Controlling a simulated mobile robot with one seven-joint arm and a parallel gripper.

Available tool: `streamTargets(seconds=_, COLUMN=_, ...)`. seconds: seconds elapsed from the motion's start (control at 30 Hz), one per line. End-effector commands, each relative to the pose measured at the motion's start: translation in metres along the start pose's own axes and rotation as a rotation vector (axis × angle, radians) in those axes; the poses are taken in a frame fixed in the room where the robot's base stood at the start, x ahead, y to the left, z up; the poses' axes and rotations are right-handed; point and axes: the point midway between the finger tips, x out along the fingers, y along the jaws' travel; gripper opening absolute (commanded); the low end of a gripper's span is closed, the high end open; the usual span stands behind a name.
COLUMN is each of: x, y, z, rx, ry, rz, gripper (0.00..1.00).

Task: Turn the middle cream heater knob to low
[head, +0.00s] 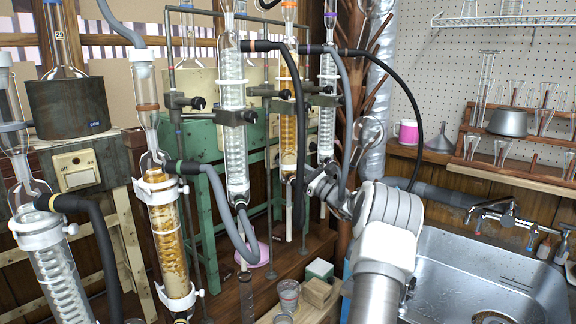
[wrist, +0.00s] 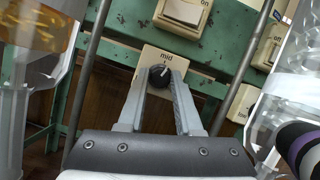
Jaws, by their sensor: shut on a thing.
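In the wrist view, a black round knob (wrist: 159,77) sits on a small cream plate (wrist: 148,57) marked "mid". The knob's white pointer line points up and slightly right, close to the "mid" mark. My gripper (wrist: 160,80) has its two grey fingers on either side of the knob and is shut on it. The fingers hide the plate's lower part and any marks there. In the head view my arm reaches in among the glass columns, and the knob cannot be made out.
Cream switches (wrist: 183,12) are on the green frame (wrist: 125,28) above the knob. Glassware stands close on both sides of my gripper, with amber liquid at left and a clear column (wrist: 292,85) at right. In the head view, hoses and clamps crowd the rig; a sink (head: 490,275) is at right.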

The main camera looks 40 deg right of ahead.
Motion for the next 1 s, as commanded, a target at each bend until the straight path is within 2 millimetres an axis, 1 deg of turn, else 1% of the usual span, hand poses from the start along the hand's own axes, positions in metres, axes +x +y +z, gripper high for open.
streamTargets(seconds=0.07, x=0.0, y=0.0, z=0.0, rx=0.001, ry=0.0, rz=0.0, gripper=0.0)
streamTargets(seconds=0.1, x=0.0, y=0.0, z=0.0, rx=0.001, ry=0.0, rz=0.0, gripper=0.35)
streamTargets(seconds=0.17, x=0.0, y=0.0, z=0.0, rx=0.001, ry=0.0, rz=0.0, gripper=0.46)
streamTargets(seconds=0.2, x=0.0, y=0.0, z=0.0, rx=0.002, ry=0.0, rz=-0.001, gripper=0.53)
streamTargets(seconds=0.27, x=0.0, y=0.0, z=0.0, rx=0.002, ry=0.0, rz=-0.001, gripper=0.63)
streamTargets(seconds=0.53, x=0.0, y=0.0, z=0.0, rx=0.002, ry=0.0, rz=-0.001, gripper=0.63)
streamTargets(seconds=0.67, x=-0.008, y=-0.001, z=0.0, rx=0.001, ry=0.002, rz=-0.002, gripper=0.63)
streamTargets(seconds=0.77, x=-0.022, y=-0.001, z=0.001, rx=0.002, ry=0.003, rz=-0.003, gripper=0.63)
streamTargets(seconds=0.87, x=-0.044, y=-0.002, z=0.001, rx=0.003, ry=0.003, rz=-0.005, gripper=0.63)
streamTargets(seconds=1.0, x=-0.079, y=-0.002, z=0.001, rx=0.004, ry=0.002, rz=-0.005, gripper=0.63)
